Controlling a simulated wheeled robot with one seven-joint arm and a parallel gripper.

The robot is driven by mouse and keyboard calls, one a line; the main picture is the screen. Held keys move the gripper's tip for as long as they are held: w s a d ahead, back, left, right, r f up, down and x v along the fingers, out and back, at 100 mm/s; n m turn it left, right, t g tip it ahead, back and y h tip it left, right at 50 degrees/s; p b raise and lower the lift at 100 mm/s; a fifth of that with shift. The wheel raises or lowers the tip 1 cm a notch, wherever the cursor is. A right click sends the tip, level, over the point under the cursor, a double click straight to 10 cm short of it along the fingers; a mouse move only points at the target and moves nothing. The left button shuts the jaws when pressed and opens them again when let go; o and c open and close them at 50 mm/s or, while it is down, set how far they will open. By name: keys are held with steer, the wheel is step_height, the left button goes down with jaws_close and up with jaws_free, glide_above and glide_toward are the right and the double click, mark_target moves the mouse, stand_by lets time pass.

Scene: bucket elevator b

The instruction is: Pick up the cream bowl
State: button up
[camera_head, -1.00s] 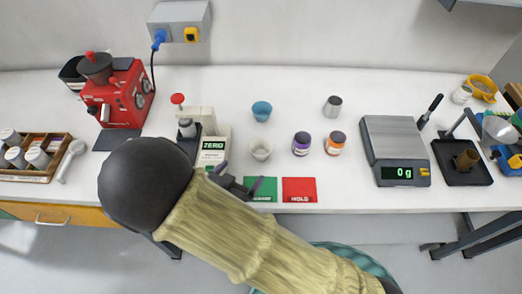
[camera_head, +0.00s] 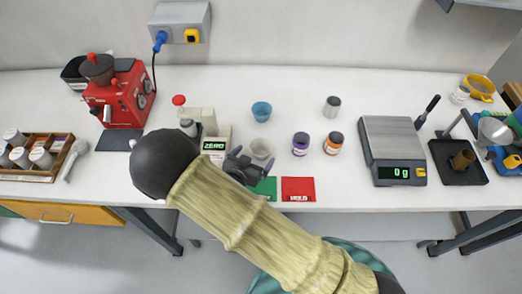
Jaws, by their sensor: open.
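The cream bowl (camera_head: 261,148) is a small pale cup on the white bench, just in front of a blue bowl (camera_head: 262,111). My gripper (camera_head: 252,158) is open, with its two dark fingers at the bowl's front left. One fingertip is near the bowl's left side and the other near its front edge. The lower part of the bowl is partly hidden by the fingers. I cannot tell whether they touch it.
The ZERO device (camera_head: 215,146) stands close on the left. A green card (camera_head: 266,187) and a red card (camera_head: 298,189) lie in front. A scale (camera_head: 393,150) is farther right.

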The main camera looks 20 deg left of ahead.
mark_target(264, 141)
steer(key=p+x, duration=0.1)
steer(key=x, duration=0.1)
steer(key=p+x, duration=0.1)
steer(key=x, duration=0.1)
steer(key=shift+w+a+f, duration=0.2)
steer(key=shift+w, duration=0.2)
steer(key=c, duration=1.1)
steer(key=shift+r, duration=0.1)
step_height(264, 141, up, 10)
steer(key=shift+f+b, duration=0.1)
steer(key=shift+b, duration=1)
